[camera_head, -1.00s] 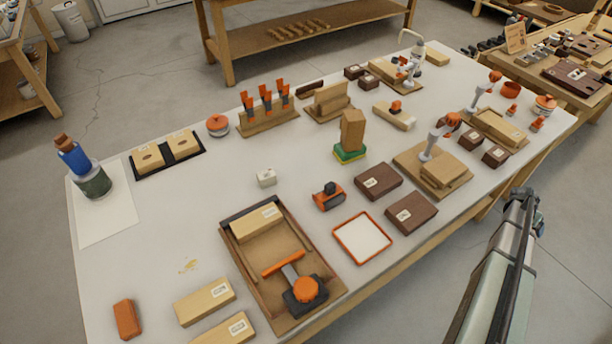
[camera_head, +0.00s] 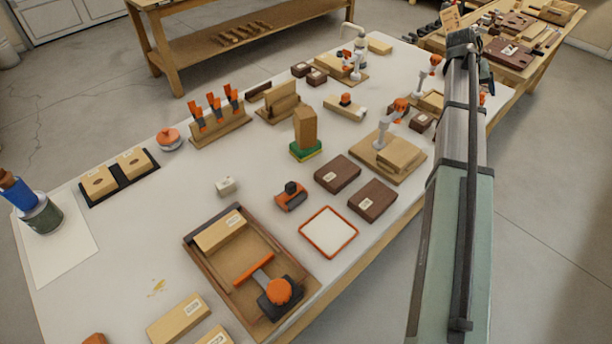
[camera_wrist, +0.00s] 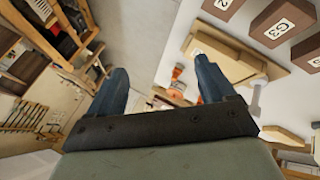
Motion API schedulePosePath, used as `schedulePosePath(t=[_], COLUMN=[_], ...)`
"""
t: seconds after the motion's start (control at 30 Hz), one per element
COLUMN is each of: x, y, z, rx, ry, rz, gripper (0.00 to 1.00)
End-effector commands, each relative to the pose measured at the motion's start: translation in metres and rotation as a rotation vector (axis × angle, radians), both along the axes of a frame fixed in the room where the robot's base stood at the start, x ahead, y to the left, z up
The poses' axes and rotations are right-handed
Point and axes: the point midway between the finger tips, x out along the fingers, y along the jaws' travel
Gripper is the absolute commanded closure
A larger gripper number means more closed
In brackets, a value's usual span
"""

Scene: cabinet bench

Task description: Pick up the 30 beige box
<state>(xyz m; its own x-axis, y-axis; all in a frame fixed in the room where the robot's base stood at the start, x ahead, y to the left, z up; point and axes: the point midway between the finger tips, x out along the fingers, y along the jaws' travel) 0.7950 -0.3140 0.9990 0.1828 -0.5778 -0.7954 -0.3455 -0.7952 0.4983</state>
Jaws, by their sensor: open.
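Several labelled beige boxes show in the head view: one in the brown tray (camera_head: 221,233), one on the table in front (camera_head: 180,318), and one cut by the bottom edge (camera_head: 214,336). Their labels are too small to read, so I cannot tell which is number 30. In the wrist view a labelled beige piece (camera_wrist: 224,60) lies beyond my right finger, its number unreadable. My gripper (camera_wrist: 160,66) is open and empty, its two dark blue fingers apart. It is over the table's right edge, far from the front beige boxes.
Dark brown boxes (camera_head: 337,174), an orange-rimmed tray (camera_head: 304,240), a green-based wooden block (camera_head: 305,128) and a clamp rack (camera_head: 222,137) crowd the white table. Clear table (camera_head: 120,245) lies left of the brown tray. A second bench (camera_head: 490,70) stands at right.

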Motion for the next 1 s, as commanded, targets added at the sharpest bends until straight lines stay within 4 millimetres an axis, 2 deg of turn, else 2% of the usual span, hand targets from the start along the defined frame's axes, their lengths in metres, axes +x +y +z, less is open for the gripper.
schedulePosePath(t=[0.03, 0.17, 0.2, 0.33, 0.47, 0.67, 0.87, 1.0], x=[-0.001, -0.008, -0.011, -0.019, -0.025, -0.039, -0.067, -0.095], y=[0.02, 0.073, 0.095, 0.164, 0.231, 0.332, 0.427, 0.49], z=[0.021, 0.063, 0.075, 0.089, 0.08, 0.053, 0.025, 0.007], rx=[0.003, 0.02, 0.026, 0.059, 0.096, 0.163, 0.236, 0.292], ry=[0.008, 0.044, 0.054, 0.071, 0.068, 0.051, 0.039, 0.038], rz=[0.031, 0.122, 0.158, 0.269, 0.368, 0.505, 0.633, 0.72], gripper=[0.17, 0.17, 0.17, 0.17, 0.17, 0.17, 0.17, 0.17])
